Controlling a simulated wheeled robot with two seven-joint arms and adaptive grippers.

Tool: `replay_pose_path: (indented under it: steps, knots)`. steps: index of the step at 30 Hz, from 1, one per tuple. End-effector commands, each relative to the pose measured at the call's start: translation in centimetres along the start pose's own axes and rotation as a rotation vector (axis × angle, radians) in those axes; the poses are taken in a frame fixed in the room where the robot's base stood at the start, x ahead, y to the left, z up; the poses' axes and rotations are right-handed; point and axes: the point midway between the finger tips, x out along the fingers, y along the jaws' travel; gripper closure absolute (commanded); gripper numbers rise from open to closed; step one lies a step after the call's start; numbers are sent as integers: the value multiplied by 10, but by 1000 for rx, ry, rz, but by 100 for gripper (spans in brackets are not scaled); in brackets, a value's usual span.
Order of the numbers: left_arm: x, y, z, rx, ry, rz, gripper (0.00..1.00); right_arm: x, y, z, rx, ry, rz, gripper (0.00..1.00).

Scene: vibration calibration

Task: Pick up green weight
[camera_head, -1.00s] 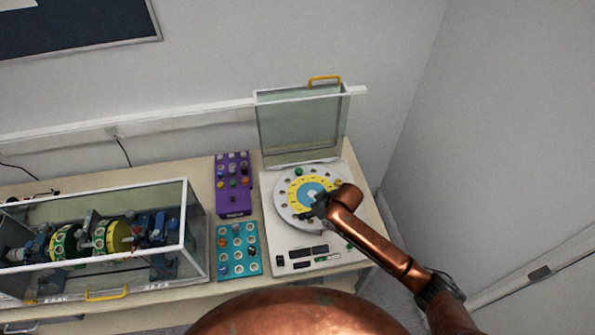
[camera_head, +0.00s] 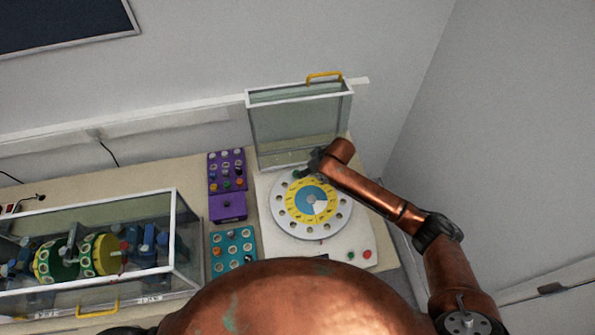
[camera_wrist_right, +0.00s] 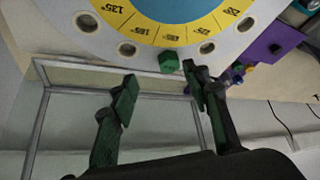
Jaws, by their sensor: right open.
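The green weight (camera_wrist_right: 169,62) is a small green piece at the rim of the round dial, in the row of holes. In the head view the green weight (camera_head: 299,173) shows at the back edge of the dial (camera_head: 282,215), partly beside my gripper. My right gripper (camera_head: 312,165) is over the back of the dial. In the right wrist view my right gripper (camera_wrist_right: 159,76) is open and empty, its green-padded fingers apart, with the weight just beyond and between the fingertips. My left gripper is not in view.
A raised glass lid (camera_head: 298,125) with a yellow handle stands right behind the dial. A purple block (camera_head: 228,207) and a teal block (camera_head: 218,262) with several coloured pieces lie to the left. A glass-cased rotor machine (camera_head: 100,205) fills the left side.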

Motion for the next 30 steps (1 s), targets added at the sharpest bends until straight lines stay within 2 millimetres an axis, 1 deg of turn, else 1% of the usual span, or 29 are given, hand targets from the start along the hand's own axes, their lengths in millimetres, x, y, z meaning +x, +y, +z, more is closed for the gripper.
replay_pose_path:
  steps: [1,3,7,11,14,18,20,23,30]
  knots:
    - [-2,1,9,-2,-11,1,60,5,-3,-2,-4,-1,-2,57]
    - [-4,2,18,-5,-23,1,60,12,-5,-5,-7,0,-3,57]
    - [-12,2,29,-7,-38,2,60,29,-11,-9,-9,-1,-4,57]
    - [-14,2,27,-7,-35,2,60,47,-12,-9,-7,0,-3,57]
    - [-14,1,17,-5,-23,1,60,56,-11,-7,-6,-1,-2,57]
    - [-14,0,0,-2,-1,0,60,59,-11,-7,-7,2,-2,57]
    - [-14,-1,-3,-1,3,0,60,59,-10,-7,-7,2,-2,57]
    - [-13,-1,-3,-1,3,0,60,58,-10,-7,-6,1,-2,57]
    - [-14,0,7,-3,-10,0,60,58,-10,-6,-5,1,-1,74]
